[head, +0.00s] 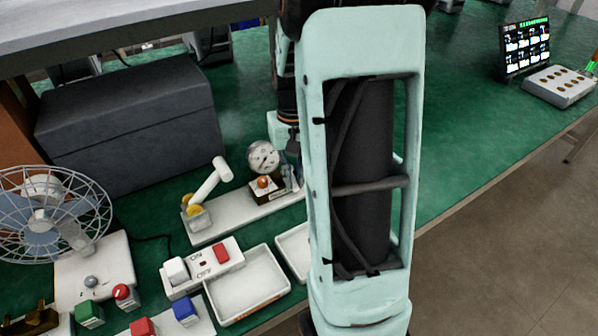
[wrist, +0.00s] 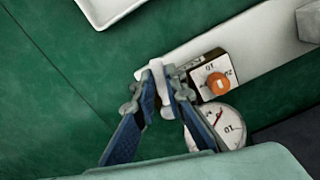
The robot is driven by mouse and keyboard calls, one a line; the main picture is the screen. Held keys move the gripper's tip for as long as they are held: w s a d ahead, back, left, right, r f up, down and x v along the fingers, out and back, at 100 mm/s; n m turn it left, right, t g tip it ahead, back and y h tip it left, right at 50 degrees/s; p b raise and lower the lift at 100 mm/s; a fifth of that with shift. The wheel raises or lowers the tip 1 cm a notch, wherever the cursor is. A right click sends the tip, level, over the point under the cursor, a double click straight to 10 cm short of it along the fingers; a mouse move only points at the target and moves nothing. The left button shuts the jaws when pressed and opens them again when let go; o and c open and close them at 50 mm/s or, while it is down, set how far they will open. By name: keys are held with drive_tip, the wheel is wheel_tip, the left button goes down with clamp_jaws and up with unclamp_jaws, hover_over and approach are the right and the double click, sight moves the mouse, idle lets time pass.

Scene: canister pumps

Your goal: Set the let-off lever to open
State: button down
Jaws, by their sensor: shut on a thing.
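The let-off lever (wrist: 157,72) is a pale, narrow piece at the end of the pump's white base in the wrist view. My gripper (wrist: 163,90) is shut on it, with a blue-padded finger on each side. Beside it is a block with an orange knob (wrist: 217,83) and small lettering that I cannot read. The round white gauge (wrist: 228,126) is partly behind my right finger. In the head view, the gauge (head: 263,157) and pump base (head: 232,218) show, but my arm covers most of the gripper and I cannot make out the lever.
A white pump handle (head: 212,182) rises at the left of the base. A dark grey box (head: 130,125) stands behind. A fan (head: 45,215), a switch box (head: 205,265) and a white tray (head: 248,285) are at the left and front.

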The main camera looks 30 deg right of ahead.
drive_tip(key=shift+w+a+m+p, duration=0.2)
drive_tip(key=shift+a+m, duration=0.15)
drive_tip(key=shift+m, duration=0.4)
drive_tip(key=shift+w+a+m+p, duration=0.15)
drive_tip(key=shift+a+m, duration=0.15)
drive_tip(key=shift+m, duration=0.45)
drive_tip(key=c, duration=2)
unclamp_jaws()
drive_tip(key=shift+o, duration=0.2)
drive_tip(key=shift+r, duration=0.1)
wheel_tip(320, 180, up, 12)
